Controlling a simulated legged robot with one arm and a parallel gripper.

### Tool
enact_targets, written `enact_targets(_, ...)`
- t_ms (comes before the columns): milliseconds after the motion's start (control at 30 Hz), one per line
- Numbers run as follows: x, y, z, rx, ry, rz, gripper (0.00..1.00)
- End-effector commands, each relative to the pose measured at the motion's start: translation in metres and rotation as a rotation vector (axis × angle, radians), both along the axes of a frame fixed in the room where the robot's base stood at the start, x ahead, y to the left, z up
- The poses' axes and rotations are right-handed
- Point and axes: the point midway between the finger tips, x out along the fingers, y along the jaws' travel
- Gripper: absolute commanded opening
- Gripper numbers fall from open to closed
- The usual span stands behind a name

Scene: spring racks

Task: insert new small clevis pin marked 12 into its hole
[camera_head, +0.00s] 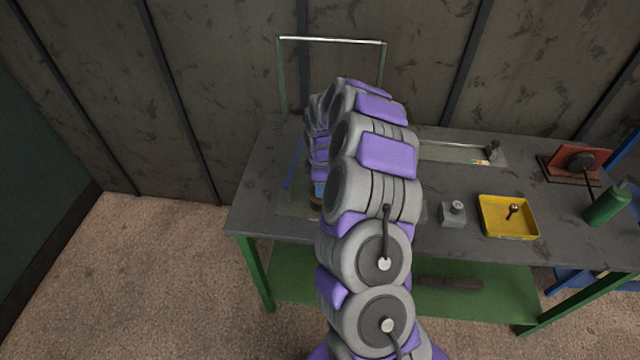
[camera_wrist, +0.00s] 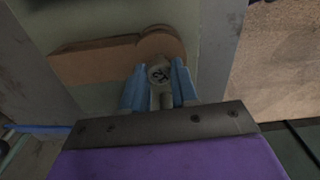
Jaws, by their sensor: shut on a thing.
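The small clevis pin (camera_wrist: 159,74) shows in the wrist view as a round grey head with a mark that looks like 12, turned. My gripper (camera_wrist: 160,82) has its blue fingers closed on both sides of the pin. Just beyond the pin is a brown lever with a rounded end (camera_wrist: 158,43), lying in front of a pale green-grey plate (camera_wrist: 120,15). The pin's hole is not visible, and I cannot tell whether the pin's tip is in it. In the head view my arm covers most of the gripper and the pin.
A metal frame (camera_head: 332,40) stands at the table's back left. To the right are a grey block (camera_head: 453,219), a yellow tray (camera_head: 490,232) holding a dark pin, a green bottle (camera_head: 606,206) and a red fixture (camera_head: 562,160). The dark tabletop (camera_head: 440,183) is clear between them.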

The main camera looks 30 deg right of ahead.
Motion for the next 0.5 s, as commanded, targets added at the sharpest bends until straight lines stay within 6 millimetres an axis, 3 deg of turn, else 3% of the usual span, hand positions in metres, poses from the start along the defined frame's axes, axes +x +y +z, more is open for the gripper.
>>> enact_targets(367, -0.0006, 0.0000, -0.0089, 0.000, 0.002, 0.000, 0.00)
enact_targets(400, -0.0005, -0.0001, -0.0084, 0.001, 0.001, 0.000, 0.32)
enact_targets(500, -0.0005, 0.0000, -0.0081, 0.001, 0.001, 0.000, 0.42)
